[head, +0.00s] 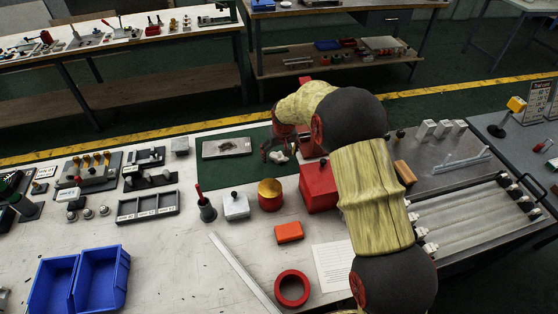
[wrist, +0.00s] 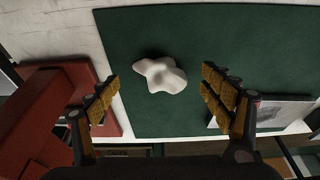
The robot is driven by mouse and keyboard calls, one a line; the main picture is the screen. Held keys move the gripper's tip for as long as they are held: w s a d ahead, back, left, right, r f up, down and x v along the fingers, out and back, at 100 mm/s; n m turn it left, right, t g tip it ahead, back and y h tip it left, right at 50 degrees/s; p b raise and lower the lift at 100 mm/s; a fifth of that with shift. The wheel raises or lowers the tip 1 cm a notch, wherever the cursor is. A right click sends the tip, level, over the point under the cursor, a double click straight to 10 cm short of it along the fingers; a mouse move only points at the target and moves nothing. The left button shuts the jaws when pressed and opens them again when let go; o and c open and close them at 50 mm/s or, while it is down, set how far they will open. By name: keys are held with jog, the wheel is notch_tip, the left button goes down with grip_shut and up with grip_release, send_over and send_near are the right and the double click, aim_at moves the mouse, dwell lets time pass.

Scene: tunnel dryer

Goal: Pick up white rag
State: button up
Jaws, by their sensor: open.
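The white rag (wrist: 161,75) lies crumpled on a dark green mat (wrist: 115,38) in the wrist view. My gripper (wrist: 160,97) is open, with one yellow-padded finger to the left of the rag and one to the right; neither touches it. In the head view, the rag (head: 279,156) is a small white patch on the green mat (head: 212,178), just below my gripper (head: 275,148). My arm and gripper partly hide that area.
A metal plate (head: 226,147) lies on the mat. A brass-topped red pot (head: 270,194) and a white block (head: 236,206) stand in front.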

jog(key=shift+w+f, duration=0.25)
jog(key=shift+f, duration=0.45)
jog(key=shift+r, duration=0.1)
jog(key=shift+c, duration=0.7)
jog(key=c, duration=0.9)
